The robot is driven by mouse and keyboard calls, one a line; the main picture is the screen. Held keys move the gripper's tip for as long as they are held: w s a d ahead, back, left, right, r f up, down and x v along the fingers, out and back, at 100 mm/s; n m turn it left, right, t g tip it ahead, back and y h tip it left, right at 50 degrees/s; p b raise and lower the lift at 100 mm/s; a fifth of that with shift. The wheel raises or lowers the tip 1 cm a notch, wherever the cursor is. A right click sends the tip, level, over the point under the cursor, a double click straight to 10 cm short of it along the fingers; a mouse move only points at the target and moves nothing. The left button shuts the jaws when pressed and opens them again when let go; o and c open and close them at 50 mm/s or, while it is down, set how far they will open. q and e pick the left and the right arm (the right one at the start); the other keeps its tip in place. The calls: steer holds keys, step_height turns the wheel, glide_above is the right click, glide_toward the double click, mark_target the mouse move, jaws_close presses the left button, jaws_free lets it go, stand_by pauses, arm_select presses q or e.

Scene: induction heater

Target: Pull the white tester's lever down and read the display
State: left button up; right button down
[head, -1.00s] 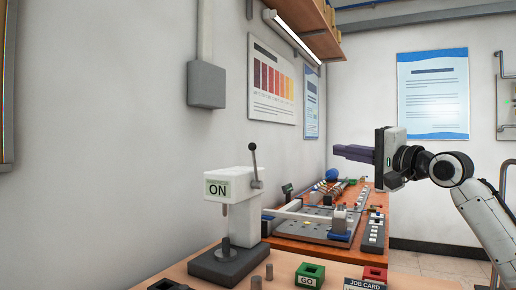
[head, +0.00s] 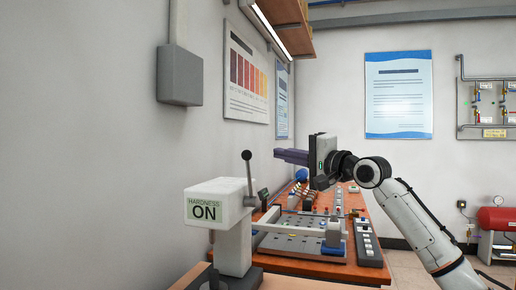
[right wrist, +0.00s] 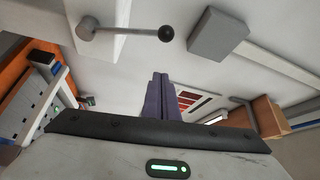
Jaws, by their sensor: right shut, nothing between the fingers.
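The white tester (head: 216,232) stands at the lower left of the head view, and its display (head: 205,208) reads "HARDNESS ON". Its lever (head: 249,178) points up from the right side and ends in a dark ball knob. In the right wrist view the lever (right wrist: 128,32) sticks out from the white body, above the fingers in the picture. My right gripper (head: 279,154) has its purple fingers closed together and empty. It is just right of the knob in the head view, apart from it. Its fingers (right wrist: 160,80) also show in the right wrist view. My left gripper is not in view.
An orange-topped bench (head: 377,268) with a grey fixture plate and a button strip (head: 367,245) lies behind the tester. A grey wall box (head: 180,75) hangs above left. A red tank (head: 497,219) stands at the far right. Space above the tester is clear.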

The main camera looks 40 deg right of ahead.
mark_target(249, 179)
arm_select(q)
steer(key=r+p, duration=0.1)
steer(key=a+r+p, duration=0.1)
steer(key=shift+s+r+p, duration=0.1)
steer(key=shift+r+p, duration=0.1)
steer(key=shift+p, duration=0.2)
arm_select(e)
steer(key=w+a, duration=0.3)
steer(key=w, duration=0.2)
steer(key=shift+w+a, duration=0.25)
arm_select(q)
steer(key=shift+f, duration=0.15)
arm_select(e)
steer(key=shift+a+f, duration=0.1)
steer(key=shift+f, duration=0.05)
